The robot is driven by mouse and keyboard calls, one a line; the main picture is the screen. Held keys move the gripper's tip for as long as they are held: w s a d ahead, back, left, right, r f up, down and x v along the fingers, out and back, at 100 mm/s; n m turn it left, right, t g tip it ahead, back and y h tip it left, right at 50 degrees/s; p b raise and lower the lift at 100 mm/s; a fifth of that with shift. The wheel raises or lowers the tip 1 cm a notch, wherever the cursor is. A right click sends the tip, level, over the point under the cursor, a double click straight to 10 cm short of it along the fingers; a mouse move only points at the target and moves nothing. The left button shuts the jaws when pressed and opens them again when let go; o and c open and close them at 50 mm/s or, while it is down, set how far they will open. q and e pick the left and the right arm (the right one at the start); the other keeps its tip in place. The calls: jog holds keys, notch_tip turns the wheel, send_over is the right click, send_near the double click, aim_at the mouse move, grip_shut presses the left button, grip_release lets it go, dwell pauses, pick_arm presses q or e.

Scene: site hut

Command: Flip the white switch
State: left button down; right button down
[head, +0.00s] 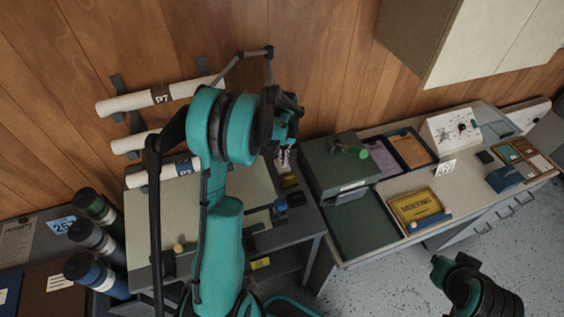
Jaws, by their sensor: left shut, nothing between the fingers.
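My left gripper (285,155) is at the end of the teal arm, above the back right part of the drafting desk. It is shut and empty, and partly hidden by its own wrist. A white sloped panel (440,133) with dark knobs and a small green spot stands at the back of the right-hand counter, well to the right of the gripper. I cannot make out a white switch for certain, on the panel or near the gripper. Part of my right arm shows at the bottom right, but its gripper does not.
A dark green box (335,166) with a green handle stands right of my left gripper. Trays, a yellow sign (419,206) and a blue item (504,179) cover the counter. Rolled plans (130,101) hang on the wall. A cabinet (480,45) overhangs the counter. Speckled floor is clear in front.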

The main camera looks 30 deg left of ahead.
pick_arm(q)
jog(key=shift+f+b, duration=0.8)
jog(key=shift+f, duration=0.2)
dwell(0.3)
jog(key=shift+r+p, duration=2.2)
jog(key=shift+r, duration=1.35)
